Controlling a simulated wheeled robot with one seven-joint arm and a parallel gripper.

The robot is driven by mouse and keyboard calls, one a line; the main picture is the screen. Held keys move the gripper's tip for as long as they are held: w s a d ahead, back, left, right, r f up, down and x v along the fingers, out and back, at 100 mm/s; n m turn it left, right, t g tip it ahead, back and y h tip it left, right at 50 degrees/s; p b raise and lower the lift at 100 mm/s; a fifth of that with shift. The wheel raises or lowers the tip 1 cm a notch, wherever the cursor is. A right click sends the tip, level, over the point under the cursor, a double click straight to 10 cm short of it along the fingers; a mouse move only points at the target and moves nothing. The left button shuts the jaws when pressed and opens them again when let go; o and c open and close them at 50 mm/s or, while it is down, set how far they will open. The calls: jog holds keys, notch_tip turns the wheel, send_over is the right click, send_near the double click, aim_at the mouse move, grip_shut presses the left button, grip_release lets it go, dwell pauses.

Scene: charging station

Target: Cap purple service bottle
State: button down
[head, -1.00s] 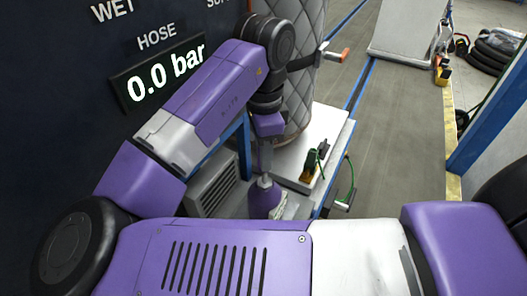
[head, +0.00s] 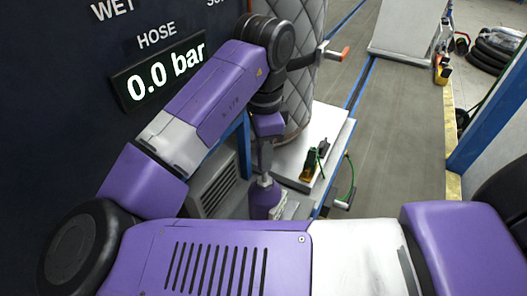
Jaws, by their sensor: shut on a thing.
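The purple service bottle (head: 264,204) stands low in the middle of the head view, beyond my own body panel, which hides its base. My gripper (head: 265,178) points down at the top of the bottle, in line with it. It is shut on a small light-grey piece that looks like the cap. The fingers and the piece are too small to make out well. I cannot tell whether the cap touches the bottle's neck or is seated on it.
A small whitish object (head: 280,206) is beside the bottle. A grey vented box (head: 213,186) is left of it. A black-and-yellow device (head: 314,160) sits on the white surface (head: 331,125) to the right. A quilted silver cylinder (head: 304,75) stands behind. A dark panel (head: 60,130) fills the left.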

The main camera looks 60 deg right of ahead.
jog(key=shift+f+b, duration=1.75)
jog(key=shift+f, duration=0.75)
jog(key=c, duration=1)
grip_release()
notch_tip(320, 180, up, 8)
jog(key=shift+f, duration=0.1)
jog(key=shift+s, duration=0.1)
